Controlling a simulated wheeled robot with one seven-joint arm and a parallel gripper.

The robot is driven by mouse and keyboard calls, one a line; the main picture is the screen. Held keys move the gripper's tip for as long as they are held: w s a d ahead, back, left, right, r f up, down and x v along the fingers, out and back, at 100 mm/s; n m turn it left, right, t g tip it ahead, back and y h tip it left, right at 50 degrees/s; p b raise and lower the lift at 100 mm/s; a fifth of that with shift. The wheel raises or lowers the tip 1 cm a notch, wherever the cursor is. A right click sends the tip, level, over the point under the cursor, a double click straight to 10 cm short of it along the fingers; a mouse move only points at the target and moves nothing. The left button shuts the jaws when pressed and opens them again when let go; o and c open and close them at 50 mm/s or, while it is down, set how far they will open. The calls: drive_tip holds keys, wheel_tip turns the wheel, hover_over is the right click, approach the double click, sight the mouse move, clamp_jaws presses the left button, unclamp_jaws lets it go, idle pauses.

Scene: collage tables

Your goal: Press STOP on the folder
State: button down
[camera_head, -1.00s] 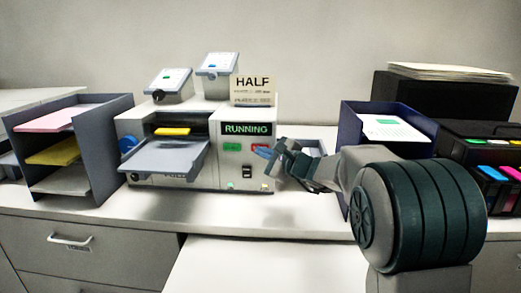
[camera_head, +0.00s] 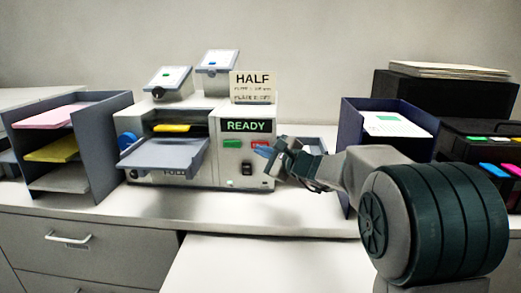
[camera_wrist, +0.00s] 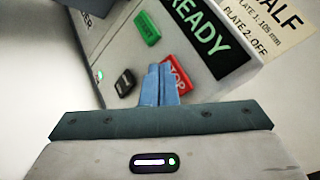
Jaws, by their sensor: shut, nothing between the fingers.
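The folder (camera_head: 206,181) is a pale grey machine on the counter, with a display (camera_head: 246,126) that reads READY. On its front are a green button (camera_head: 232,144), a red STOP button (camera_head: 258,143) and a dark switch (camera_head: 247,169). In the wrist view, the red STOP button (camera_wrist: 178,72) is partly hidden behind the blue fingertips of my gripper (camera_wrist: 159,72). The fingers are shut with nothing between them. In the head view, my gripper (camera_head: 264,151) is at the button's lower right. I cannot tell whether the tips touch it.
A HALF sign (camera_head: 252,87) stands on the folder. A grey shelf unit (camera_head: 113,150) with coloured paper stands at left. A blue tray (camera_head: 349,150) and a dark printer (camera_head: 462,135) stand at right. The counter front (camera_head: 215,217) is clear.

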drive_tip(key=shift+s, duration=0.1)
drive_tip(key=shift+s+a+b, duration=0.1)
drive_tip(key=shift+s+b, duration=1.45)
drive_tip(key=shift+s, duration=0.95)
drive_tip(key=s+d+f+n+g+h+p, duration=0.1)
drive_tip(key=s+d+f+n+g+h, duration=0.1)
drive_tip(key=s, duration=0.6)
drive_tip(key=s+d+f+n+g+h+p, duration=0.2)
drive_tip(key=s+f+n, duration=0.4)
drive_tip(key=s, duration=0.3)
drive_tip(key=s+d+f+n+g+h+p, duration=0.2)
drive_tip(key=s+d+f+n+g+h, duration=0.2)
drive_tip(key=s, duration=0.5)
drive_tip(key=shift+d+f+n+g, duration=0.1)
drive_tip(key=shift+d+n+g, duration=0.3)
drive_tip(key=shift+d+n, duration=0.55)
drive_tip(key=s+d+n+h, duration=0.1)
drive_tip(key=s+d, duration=0.1)
drive_tip(key=s+d+f+n+h, duration=0.1)
drive_tip(key=s+d, duration=0.1)
drive_tip(key=d, duration=0.1)
drive_tip(key=s+d+f+n+h+p, duration=0.1)
drive_tip(key=d+h, duration=0.1)
drive_tip(key=shift+s+d+f+g, duration=0.15)
drive_tip(key=shift+s+d+g, duration=0.05)
drive_tip(key=shift+s+g, duration=0.2)
